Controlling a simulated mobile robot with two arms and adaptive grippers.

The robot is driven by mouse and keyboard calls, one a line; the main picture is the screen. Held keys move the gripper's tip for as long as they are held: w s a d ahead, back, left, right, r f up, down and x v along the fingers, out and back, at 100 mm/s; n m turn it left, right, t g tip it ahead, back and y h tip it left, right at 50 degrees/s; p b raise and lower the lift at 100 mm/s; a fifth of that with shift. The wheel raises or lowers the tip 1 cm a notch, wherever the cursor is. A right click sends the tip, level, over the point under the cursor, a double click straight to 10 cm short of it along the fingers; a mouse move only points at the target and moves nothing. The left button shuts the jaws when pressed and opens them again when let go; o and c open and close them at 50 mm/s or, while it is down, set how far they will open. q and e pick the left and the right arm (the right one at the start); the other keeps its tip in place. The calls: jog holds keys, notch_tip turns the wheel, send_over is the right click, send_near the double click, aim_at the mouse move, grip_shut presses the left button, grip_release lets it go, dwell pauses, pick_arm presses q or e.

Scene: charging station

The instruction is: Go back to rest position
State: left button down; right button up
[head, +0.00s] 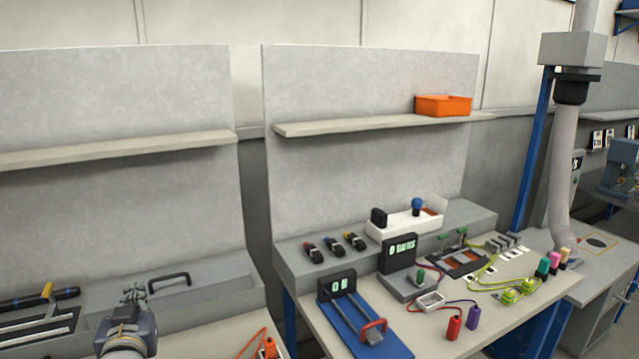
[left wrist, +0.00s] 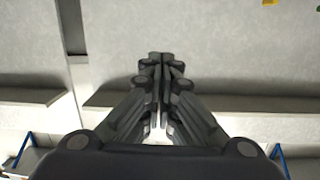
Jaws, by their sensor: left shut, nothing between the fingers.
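My left gripper (head: 134,293) shows at the lower left of the head view, in front of the left workbench and pointing up and away. In the left wrist view my left gripper (left wrist: 160,62) has its fingers together with nothing between them. It touches no object that I can see. My right gripper is in neither view.
The right workbench (head: 315,316) holds a blue device with a red handle (head: 372,330), a charging unit with a display (head: 400,254), cables and probes. An orange bin (head: 443,106) sits on the shelf (head: 350,125). A black handle (head: 169,281) is behind my left gripper.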

pick_arm(q)
jog(key=s+d+f+m+g+h, duration=0.2)
jog(key=s+d+f+g, duration=0.15)
jog(key=s+f, duration=0.45)
jog(key=s+d+f+m+g+h, duration=0.1)
jog(key=s+d+f+g+h, duration=0.1)
jog(key=s+d+f, duration=0.65)
jog(key=s+d+f+m+g+h, duration=0.1)
jog(key=s+f+m+g, duration=0.15)
jog(key=s+f, duration=0.45)
jog(key=s+d+f+m+g+h, duration=0.15)
jog(key=s+f+g, duration=0.3)
jog(key=s, duration=0.55)
notch_tip(320, 180, down, 31)
jog(key=s+b, duration=0.2)
jog(key=b, duration=0.3)
jog(key=s+a+f+g+b, duration=0.1)
jog(key=s+a+f+b, duration=0.1)
jog(key=s+f, duration=1.4)
notch_tip(320, 180, down, 2)
jog(key=shift+a+f+n+g+b, duration=0.2)
jog(key=shift+a+n+g+b, duration=0.15)
jog(key=shift+b, duration=0.25)
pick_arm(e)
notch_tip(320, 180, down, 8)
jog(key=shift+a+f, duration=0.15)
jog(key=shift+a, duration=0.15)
